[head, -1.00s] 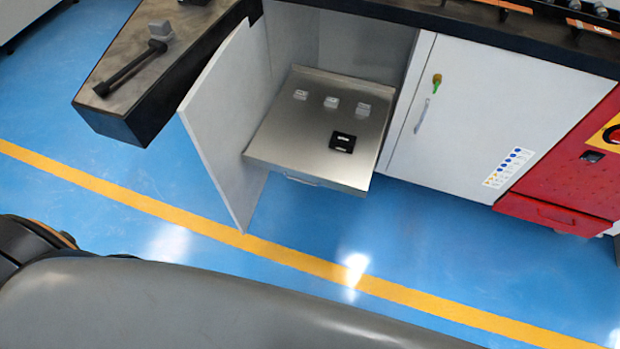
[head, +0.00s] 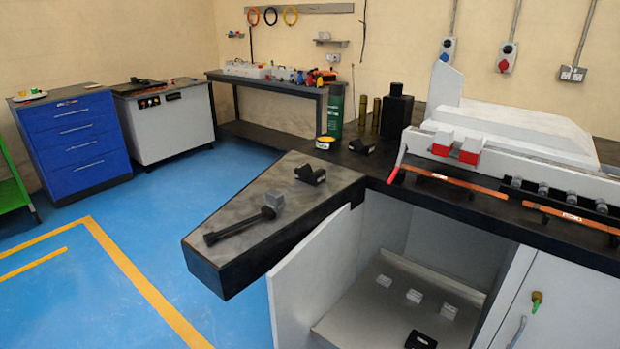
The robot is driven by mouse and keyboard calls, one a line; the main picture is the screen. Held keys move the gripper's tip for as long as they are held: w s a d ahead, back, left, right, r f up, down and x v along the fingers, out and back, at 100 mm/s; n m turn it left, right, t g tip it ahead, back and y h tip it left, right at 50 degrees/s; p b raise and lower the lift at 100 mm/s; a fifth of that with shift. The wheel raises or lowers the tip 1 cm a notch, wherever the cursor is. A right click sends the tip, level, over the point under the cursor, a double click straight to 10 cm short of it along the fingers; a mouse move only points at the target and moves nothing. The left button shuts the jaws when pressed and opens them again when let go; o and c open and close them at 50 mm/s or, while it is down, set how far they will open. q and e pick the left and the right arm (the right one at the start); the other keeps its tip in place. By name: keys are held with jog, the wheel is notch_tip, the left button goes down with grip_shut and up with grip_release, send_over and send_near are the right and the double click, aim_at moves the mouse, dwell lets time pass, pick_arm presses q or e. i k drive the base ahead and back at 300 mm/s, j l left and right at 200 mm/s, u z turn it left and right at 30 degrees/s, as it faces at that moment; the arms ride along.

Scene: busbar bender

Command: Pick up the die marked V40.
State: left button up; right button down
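A black V-notched block (head: 310,175) with a small pale label sits on the dark bench top, near the angled end. A second black notched block (head: 362,146) sits behind it to the right. In the open cabinet, a pulled-out metal shelf (head: 365,310) carries several small light grey pieces, one of them a grey block (head: 414,296). A black block (head: 420,340) with a pale mark lies near the shelf's front, at the lower picture edge. The markings are too small to read, so I cannot tell which is V40. Neither gripper is in view.
A cabinet door (head: 318,270) stands open left of the shelf. A black bar tool (head: 240,225) with a grey head lies on the bench extension. The bending machine (head: 515,135) fills the bench's right. A blue drawer cabinet (head: 75,140) stands far left; blue floor (head: 190,240) is clear between.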

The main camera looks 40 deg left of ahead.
aim_at(304, 172)
jog(key=i+l+u, duration=0.2)
jog(key=i+u, duration=0.15)
jog(key=i+l+u, duration=0.35)
